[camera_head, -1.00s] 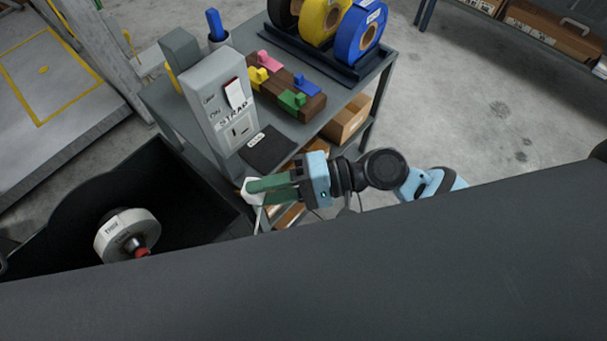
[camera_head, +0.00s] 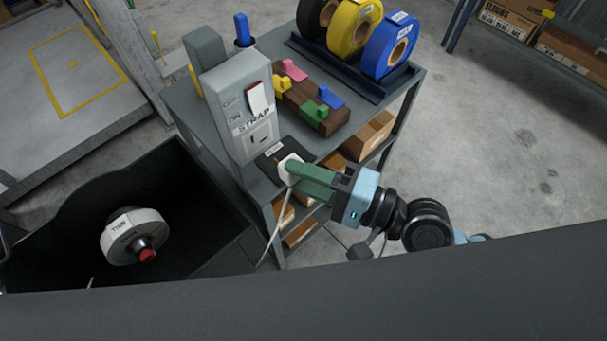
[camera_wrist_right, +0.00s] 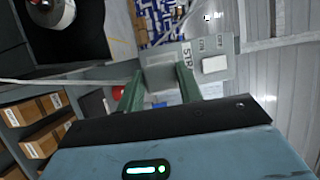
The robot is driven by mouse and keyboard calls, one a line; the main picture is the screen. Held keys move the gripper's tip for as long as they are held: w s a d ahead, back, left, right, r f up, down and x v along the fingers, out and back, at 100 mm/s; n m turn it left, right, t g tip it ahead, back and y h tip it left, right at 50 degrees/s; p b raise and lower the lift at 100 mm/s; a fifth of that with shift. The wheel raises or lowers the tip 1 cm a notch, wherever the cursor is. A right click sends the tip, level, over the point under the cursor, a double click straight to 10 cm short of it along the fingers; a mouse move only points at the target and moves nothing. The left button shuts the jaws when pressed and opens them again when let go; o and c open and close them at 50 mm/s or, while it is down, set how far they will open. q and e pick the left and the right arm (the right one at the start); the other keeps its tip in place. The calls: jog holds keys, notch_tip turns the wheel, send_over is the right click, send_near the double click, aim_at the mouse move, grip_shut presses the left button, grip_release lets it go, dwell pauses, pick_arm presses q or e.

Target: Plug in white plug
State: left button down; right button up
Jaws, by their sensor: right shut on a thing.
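The white plug (camera_head: 290,168) is between the green fingertips of my right gripper (camera_head: 293,172), which is shut on it. It is above the front of the cart, near the black pad, and its white cable (camera_head: 273,235) hangs down. The grey STRAP machine (camera_head: 229,101) stands behind and to the left of the plug. Its front has a white switch (camera_head: 257,98) and a socket panel (camera_head: 262,138). The plug looks apart from the socket panel. In the right wrist view, the green fingers (camera_wrist_right: 160,88) point toward the STRAP label (camera_wrist_right: 187,54). My left gripper is not in view.
The cart top (camera_head: 185,98) carries a wooden block (camera_head: 335,122) with coloured pieces and a rack of yellow (camera_head: 350,40), blue (camera_head: 385,62) and black rolls. A dark bin (camera_head: 185,190) with a white reel (camera_head: 128,228) stands at left. Boxes (camera_head: 370,135) sit on the lower shelf.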

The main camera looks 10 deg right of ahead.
jog(key=shift+w+a, duration=0.45)
jog(key=shift+w, duration=0.15)
jog(key=shift+w+a, duration=0.4)
jog(key=shift+w, duration=0.2)
jog(key=shift+w+a, duration=0.85)
jog(key=shift+w, duration=0.25)
jog(key=shift+p, duration=0.3)
dwell(0.9)
jog(key=shift+w+a, duration=0.3)
jog(key=shift+w, duration=0.15)
dwell(0.6)
jog(key=o, duration=1)
